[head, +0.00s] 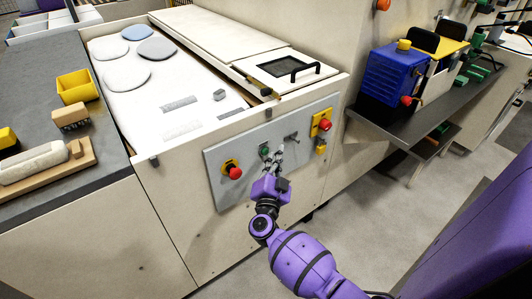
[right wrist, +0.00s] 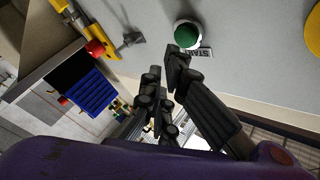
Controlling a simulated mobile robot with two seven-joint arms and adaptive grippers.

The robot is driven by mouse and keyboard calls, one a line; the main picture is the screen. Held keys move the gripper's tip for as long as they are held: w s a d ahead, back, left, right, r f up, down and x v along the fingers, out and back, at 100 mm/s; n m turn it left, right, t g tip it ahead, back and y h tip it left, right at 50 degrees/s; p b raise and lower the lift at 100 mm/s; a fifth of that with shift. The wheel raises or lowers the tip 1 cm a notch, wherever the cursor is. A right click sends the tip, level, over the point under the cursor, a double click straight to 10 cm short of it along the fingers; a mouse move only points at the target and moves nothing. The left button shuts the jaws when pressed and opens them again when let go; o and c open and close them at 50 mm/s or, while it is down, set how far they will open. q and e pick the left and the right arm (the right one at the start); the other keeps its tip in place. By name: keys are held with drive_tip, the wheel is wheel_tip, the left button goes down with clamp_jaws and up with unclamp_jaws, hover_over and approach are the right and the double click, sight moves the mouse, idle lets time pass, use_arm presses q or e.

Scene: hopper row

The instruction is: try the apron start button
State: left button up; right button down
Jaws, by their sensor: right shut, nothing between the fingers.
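The green start button (head: 264,149) sits on the grey control panel (head: 215,160) on the machine's front apron. In the right wrist view the green button (right wrist: 187,35) stands in a pale ring, with a START label (right wrist: 202,53) beside it. My right gripper (head: 275,158) is shut and empty, its fingertips in front of the panel close to the button. In the right wrist view its fingertips (right wrist: 167,66) show just below the button; I cannot tell whether they touch it. My left gripper is not in view.
A red button on a yellow base (head: 233,172) sits left on the panel. A small toggle (head: 291,137) and another red button on yellow (head: 325,125) sit to the right. A blue box (head: 392,75) stands on the dark shelf at right. The floor below is clear.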

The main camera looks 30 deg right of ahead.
drive_tip(key=shift+w, duration=0.2)
drive_tip(key=shift+w, duration=0.25)
idle(0.4)
drive_tip(key=shift+w, duration=0.2)
drive_tip(key=shift+w+a, duration=0.1)
drive_tip(key=shift+w, duration=0.15)
idle(0.5)
drive_tip(key=shift+s, duration=0.15)
drive_tip(key=shift+s+p, duration=0.5)
drive_tip(key=shift+s, duration=0.2)
drive_tip(key=shift+s, duration=0.1)
